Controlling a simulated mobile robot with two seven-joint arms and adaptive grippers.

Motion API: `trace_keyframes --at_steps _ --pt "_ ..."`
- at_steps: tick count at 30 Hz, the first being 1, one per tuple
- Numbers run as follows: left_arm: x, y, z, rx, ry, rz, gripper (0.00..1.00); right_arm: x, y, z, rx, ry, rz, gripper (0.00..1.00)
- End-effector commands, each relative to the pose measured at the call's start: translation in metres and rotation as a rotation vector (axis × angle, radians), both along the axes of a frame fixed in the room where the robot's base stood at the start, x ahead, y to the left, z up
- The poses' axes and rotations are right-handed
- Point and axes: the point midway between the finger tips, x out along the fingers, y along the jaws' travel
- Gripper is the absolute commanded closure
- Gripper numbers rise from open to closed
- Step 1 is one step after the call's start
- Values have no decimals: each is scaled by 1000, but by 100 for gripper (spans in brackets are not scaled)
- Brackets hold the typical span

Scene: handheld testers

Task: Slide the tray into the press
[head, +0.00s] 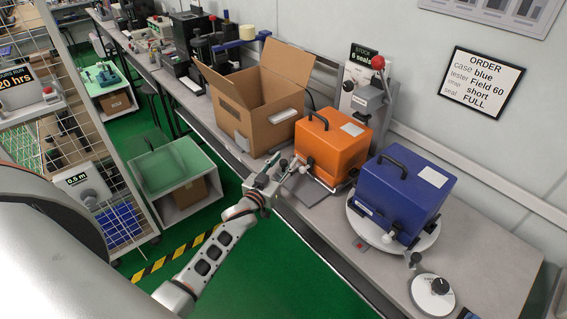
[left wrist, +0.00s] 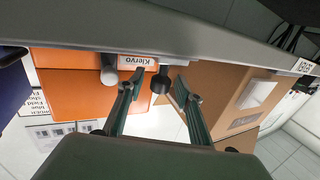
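The press appears to be the grey upright machine (head: 363,97) with a red-knobbed lever, behind the orange case (head: 333,145). A thin grey plate (head: 311,191), possibly the tray, shows at the orange case's front left; the case covers the rest. My left gripper (head: 287,169) is at the case's front left corner, over the bench edge. In the left wrist view, upside down, its two fingers (left wrist: 157,103) are apart. A black knob (left wrist: 160,80) beside a "Klervo" label lies between or just beyond them; contact cannot be told. My right gripper is not in view.
The blue case (head: 403,191) stands on a round white turntable (head: 364,231) to the right. An open cardboard box (head: 262,97) stands close on the left. A round white disc with a black knob (head: 433,294) lies at front right. Bench space is clear at far right.

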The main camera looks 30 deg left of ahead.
Motion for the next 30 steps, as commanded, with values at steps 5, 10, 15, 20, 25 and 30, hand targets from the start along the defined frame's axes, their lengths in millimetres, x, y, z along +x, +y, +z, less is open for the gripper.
trace_keyframes --at_steps 5,10,15,20,25,30 --pt "0 0 0 0 0 0 72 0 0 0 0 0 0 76" --pt "0 0 0 0 0 0 100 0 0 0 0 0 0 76" --pt "6 -3 -1 -1 0 0 100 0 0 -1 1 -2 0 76" --pt "27 -11 -1 -2 -2 0 100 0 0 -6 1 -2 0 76" --pt "38 -16 0 0 0 0 100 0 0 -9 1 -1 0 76" --pt "38 -16 1 0 -1 -1 100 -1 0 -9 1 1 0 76"
